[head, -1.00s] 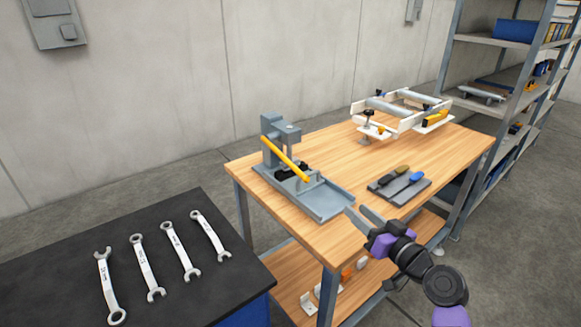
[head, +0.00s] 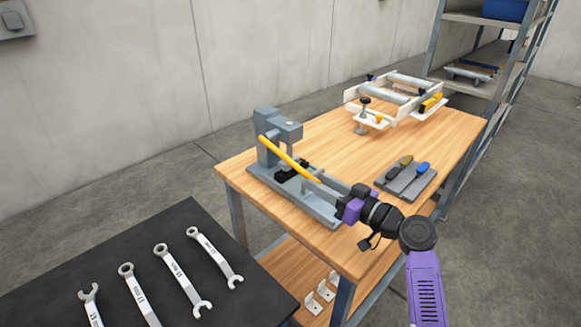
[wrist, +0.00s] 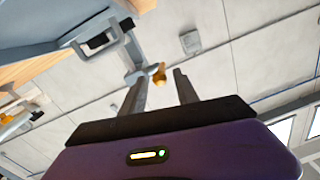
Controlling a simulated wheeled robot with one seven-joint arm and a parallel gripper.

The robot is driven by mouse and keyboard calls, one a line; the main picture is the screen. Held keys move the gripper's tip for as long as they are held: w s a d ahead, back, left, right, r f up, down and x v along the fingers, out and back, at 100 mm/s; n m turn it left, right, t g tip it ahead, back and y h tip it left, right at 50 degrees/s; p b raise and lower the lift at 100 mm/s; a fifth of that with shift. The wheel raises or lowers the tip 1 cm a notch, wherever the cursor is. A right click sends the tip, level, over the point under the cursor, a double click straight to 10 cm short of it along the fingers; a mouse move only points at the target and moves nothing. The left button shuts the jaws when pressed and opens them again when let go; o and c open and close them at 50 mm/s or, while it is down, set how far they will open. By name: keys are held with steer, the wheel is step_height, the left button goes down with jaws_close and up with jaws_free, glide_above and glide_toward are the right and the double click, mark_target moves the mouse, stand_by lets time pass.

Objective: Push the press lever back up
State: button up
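The press (head: 265,135) is a grey machine at the near left end of the wooden workbench. Its yellow lever (head: 285,155) slopes down to the right from the press column, with its free end low over the grey base. My gripper (head: 328,187) is beside that lower end in the head view. In the wrist view the two fingers of my gripper (wrist: 160,92) are apart with nothing between them. The yellow lever end (wrist: 160,75) shows just beyond the gap between the fingertips. I cannot tell whether a finger touches it.
A grey tray with tools (head: 408,178) lies right of my gripper. A white roller frame (head: 395,97) stands at the back of the bench (head: 330,130). A black table with several wrenches (head: 170,275) is at the lower left. The bench middle is clear.

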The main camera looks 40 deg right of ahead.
mark_target(298, 171)
steer(key=w, duration=0.2)
steer(key=w+p, duration=0.1)
steer(key=w, duration=0.4)
steer(key=shift+w+a+p, duration=0.3)
steer(key=shift+w+p, duration=0.05)
steer(key=shift+w, duration=0.05)
jaws_close()
stand_by(1.1)
